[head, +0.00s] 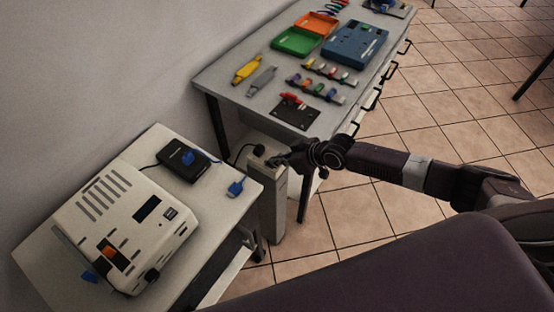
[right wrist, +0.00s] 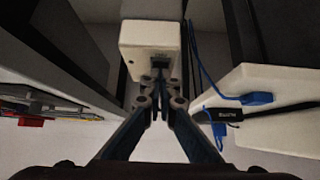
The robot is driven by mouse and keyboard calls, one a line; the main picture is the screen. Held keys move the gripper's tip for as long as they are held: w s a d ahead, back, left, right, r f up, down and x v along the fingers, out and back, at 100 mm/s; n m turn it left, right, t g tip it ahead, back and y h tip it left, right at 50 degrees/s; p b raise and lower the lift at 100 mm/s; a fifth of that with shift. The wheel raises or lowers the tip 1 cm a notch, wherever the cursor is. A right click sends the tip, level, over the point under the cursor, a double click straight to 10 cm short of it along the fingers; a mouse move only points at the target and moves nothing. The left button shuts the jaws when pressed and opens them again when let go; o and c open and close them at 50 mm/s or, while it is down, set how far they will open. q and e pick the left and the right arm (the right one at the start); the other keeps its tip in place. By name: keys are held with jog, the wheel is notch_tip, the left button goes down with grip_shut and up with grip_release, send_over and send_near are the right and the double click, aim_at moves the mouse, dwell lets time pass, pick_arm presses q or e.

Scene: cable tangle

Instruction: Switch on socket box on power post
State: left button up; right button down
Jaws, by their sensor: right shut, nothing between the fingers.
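The power post (head: 271,208) is a narrow beige column standing on the floor between the two tables. Its top carries the pale socket box, which fills the upper middle of the right wrist view (right wrist: 150,40). A small dark switch (right wrist: 160,62) with a tiny label above it sits on the box face. My right gripper (head: 279,161) is shut and empty, its fingertips right at the post's top. In the right wrist view its tips (right wrist: 160,88) point at the switch; I cannot tell whether they touch it. The switch's position is unclear. My left gripper is not in view.
A side table at left holds a white device (head: 130,225), a black adapter (head: 183,160) and a blue plug (head: 236,188) near its edge. A workbench (head: 225,85) behind holds trays, tools and a blue case (head: 355,43). Tiled floor at right is mostly clear.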

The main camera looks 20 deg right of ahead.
jog(key=shift+f+b, duration=0.3)
jog(key=shift+s+f+t+b, duration=0.1)
jog(key=shift+f+t+b, duration=0.35)
jog(key=shift+b, duration=0.55)
jog(key=shift+r+p, duration=0.4)
jog(key=shift+r, duration=0.1)
jog(key=shift+r+p, duration=0.65)
jog(key=shift+r, duration=0.05)
